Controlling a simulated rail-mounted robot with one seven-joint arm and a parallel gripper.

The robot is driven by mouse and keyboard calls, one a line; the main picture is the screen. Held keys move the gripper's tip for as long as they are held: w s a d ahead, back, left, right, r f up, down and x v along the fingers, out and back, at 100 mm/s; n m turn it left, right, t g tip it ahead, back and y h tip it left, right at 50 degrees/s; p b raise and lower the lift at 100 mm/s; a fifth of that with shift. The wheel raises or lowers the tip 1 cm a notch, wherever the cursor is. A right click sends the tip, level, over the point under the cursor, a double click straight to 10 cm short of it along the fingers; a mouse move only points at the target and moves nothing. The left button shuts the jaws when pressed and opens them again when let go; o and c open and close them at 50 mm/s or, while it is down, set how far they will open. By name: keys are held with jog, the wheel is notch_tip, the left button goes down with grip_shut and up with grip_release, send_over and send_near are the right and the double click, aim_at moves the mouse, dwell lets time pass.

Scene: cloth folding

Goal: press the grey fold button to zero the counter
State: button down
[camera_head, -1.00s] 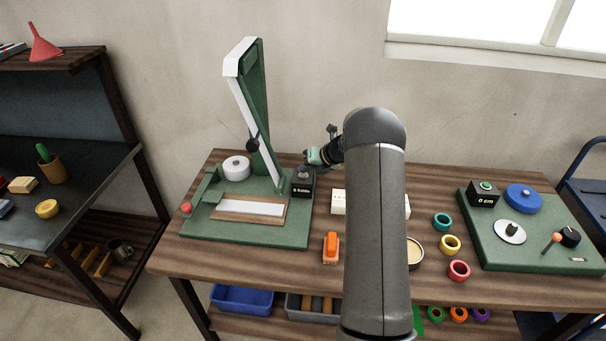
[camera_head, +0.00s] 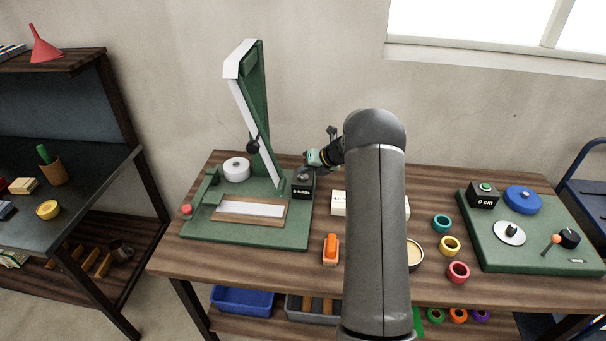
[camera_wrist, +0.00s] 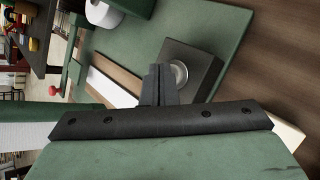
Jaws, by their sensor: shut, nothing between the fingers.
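The dark counter box (camera_head: 302,190) stands at the right back of the green fold board in the head view. Its small display seems to read "0 folds". The round grey fold button (camera_wrist: 179,74) sits on top of the box (camera_wrist: 205,66) in the wrist view. My gripper (camera_head: 305,168) is over the box in the head view, its fingertips close to the button. In the wrist view my shut, empty fingers (camera_wrist: 158,72) appear just beside the button's left edge. I cannot tell whether they touch it.
The green board (camera_head: 270,236) carries a tall upright arm (camera_head: 258,120), a white roll (camera_head: 236,168) and a red knob (camera_head: 186,209). An orange object (camera_head: 331,249) lies in front. A second green board (camera_head: 535,256) is at the right. My arm hides the middle of the table.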

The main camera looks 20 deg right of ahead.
aim_at(306, 177)
jog(key=shift+r, duration=0.55)
jog(key=shift+p, duration=0.3)
notch_tip(306, 177, up, 5)
jog(key=p, duration=0.4)
jog(key=shift+r, duration=0.1)
